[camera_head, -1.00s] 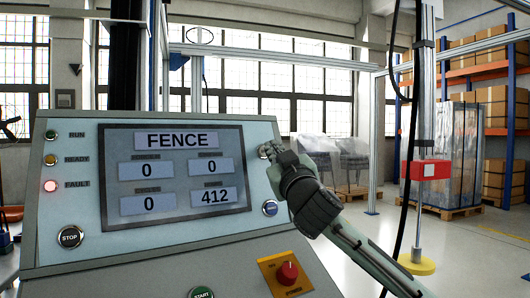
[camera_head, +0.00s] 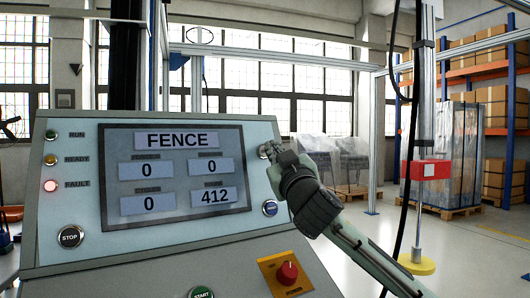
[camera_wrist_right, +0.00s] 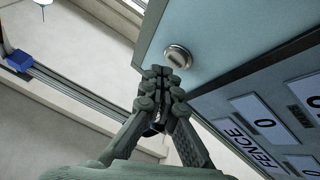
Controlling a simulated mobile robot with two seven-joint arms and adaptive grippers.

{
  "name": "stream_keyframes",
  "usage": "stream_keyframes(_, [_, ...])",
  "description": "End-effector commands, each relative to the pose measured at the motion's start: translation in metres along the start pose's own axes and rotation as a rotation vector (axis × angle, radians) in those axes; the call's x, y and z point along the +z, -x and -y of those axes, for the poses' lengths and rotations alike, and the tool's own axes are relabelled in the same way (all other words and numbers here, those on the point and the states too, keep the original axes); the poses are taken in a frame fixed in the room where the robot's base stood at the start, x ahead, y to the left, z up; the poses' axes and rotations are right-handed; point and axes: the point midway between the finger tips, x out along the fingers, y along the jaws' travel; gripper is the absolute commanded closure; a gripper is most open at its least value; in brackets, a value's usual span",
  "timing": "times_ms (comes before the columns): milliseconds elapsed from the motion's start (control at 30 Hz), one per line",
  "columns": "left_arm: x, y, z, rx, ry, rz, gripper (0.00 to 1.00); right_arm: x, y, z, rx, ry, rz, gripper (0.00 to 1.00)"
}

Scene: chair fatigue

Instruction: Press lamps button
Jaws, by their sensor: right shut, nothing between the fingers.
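A round metal-rimmed button (camera_wrist_right: 177,57) sits near the panel's upper corner in the right wrist view, taken here as the lamps button. Its label is not readable. My right gripper (camera_wrist_right: 162,74) is shut and empty, with its fingertips right beside this button. I cannot tell whether they touch it. In the head view my right gripper (camera_head: 268,151) is at the upper right of the control panel (camera_head: 85,241) and mostly covers the button. My left gripper is not in view.
The panel carries a screen (camera_head: 177,226) reading FENCE, a lit red FAULT lamp (camera_head: 50,185), a STOP button (camera_head: 70,236), a blue button (camera_head: 270,208), a START button (camera_head: 201,293) and a red knob (camera_head: 288,271) on yellow. A cable hangs to the right.

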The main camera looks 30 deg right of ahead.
Motion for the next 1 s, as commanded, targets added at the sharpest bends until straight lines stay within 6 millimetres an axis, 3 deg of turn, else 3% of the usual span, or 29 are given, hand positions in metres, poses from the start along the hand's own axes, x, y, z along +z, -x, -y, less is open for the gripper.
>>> stream_keyframes(1000, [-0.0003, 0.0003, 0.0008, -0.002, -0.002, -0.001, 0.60, 0.0051, -0.0098, 0.0048, 0.001, -0.001, 0.000, 1.00])
